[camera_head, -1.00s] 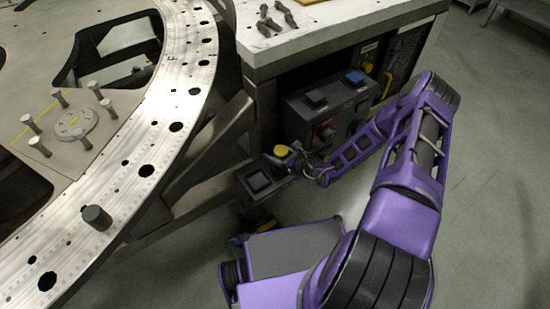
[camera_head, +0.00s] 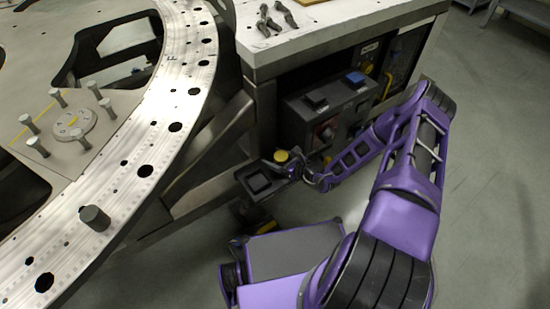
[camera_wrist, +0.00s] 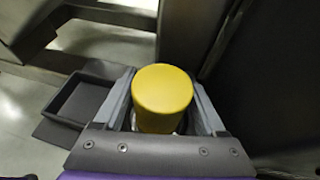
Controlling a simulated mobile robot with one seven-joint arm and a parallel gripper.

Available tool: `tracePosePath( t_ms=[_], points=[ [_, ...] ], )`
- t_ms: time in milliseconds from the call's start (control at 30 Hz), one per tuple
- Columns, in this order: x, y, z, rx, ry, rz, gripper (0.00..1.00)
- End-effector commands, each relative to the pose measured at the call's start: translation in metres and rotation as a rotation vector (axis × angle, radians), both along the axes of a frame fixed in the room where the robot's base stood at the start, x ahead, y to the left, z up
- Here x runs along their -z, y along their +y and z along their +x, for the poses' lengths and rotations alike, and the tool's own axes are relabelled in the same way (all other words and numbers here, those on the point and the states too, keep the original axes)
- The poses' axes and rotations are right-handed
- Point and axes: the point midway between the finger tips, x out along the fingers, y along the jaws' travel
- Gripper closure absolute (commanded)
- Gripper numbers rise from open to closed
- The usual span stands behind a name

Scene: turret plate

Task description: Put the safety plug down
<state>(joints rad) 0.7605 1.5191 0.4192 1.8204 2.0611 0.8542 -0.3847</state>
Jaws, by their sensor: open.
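The safety plug shows as a yellow cylinder (camera_wrist: 162,98) in the wrist view, upright between the two fingers of my gripper (camera_wrist: 162,88). The fingers stand apart, with narrow gaps visible on both sides of the plug, so my gripper is open around it. The plug's lower end and what bears it are hidden. In the head view the yellow cap (camera_head: 282,155) is small, beside the end of my purple arm. A shallow dark square tray (camera_wrist: 78,98) lies just left of the gripper; it also shows in the head view (camera_head: 259,182).
A dark control box (camera_head: 325,110) with a blue-topped button stands behind the arm, under a white-topped bench (camera_head: 330,30) holding tools. A large perforated metal ring (camera_head: 150,150) with a grey peg (camera_head: 95,217) fills the left. Open floor (camera_head: 490,190) lies right.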

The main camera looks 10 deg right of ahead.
Motion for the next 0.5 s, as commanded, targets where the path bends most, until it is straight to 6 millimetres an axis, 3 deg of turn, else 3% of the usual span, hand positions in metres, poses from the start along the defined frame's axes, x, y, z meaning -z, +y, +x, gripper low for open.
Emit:
tracePosePath(
  t_ms=[500],
  points=[
    [-0.038, -0.052, -0.076, 0.002, 0.003, -0.002, 0.27]
  ],
)
